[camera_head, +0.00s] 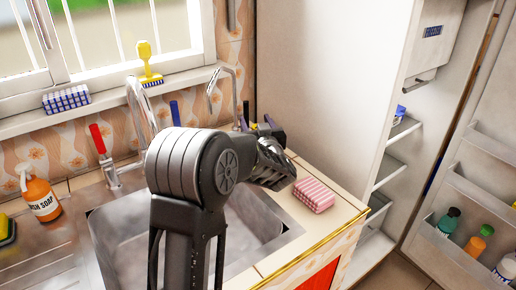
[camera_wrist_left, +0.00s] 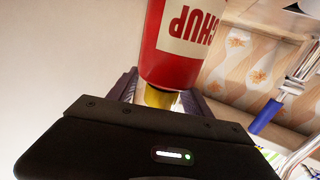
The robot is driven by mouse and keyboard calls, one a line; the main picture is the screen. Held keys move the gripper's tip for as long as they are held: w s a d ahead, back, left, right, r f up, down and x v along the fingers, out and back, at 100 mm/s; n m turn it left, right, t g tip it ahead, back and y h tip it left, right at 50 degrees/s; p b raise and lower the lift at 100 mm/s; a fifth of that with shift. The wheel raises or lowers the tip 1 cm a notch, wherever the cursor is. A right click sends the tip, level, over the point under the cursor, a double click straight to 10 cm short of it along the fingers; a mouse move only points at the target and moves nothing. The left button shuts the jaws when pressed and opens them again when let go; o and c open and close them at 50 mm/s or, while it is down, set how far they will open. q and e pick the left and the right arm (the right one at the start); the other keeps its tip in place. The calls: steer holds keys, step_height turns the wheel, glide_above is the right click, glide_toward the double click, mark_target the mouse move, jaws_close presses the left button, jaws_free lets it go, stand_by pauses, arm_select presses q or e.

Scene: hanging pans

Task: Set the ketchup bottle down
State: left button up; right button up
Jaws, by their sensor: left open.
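The red ketchup bottle (camera_wrist_left: 184,42) with a white label shows in the left wrist view, its lettering upside down in the picture. Its yellow cap (camera_wrist_left: 158,97) lies between the fingers of my left gripper (camera_wrist_left: 160,92). The jaws are open; whether either finger touches the cap I cannot tell. In the head view my left gripper (camera_head: 260,128) is behind my wrist, over the back of the counter right of the sink. My right gripper is not in view.
A pink striped block (camera_head: 314,195) lies on the counter (camera_head: 335,222) right of the sink (camera_head: 128,248). Taps (camera_head: 138,105) stand behind the sink. A dish soap bottle (camera_head: 42,198) stands at left. An open fridge (camera_head: 395,165) with bottles in its door is at right.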

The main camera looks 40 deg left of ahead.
arm_select(q)
jaws_close()
stand_by(0.7)
stand_by(0.8)
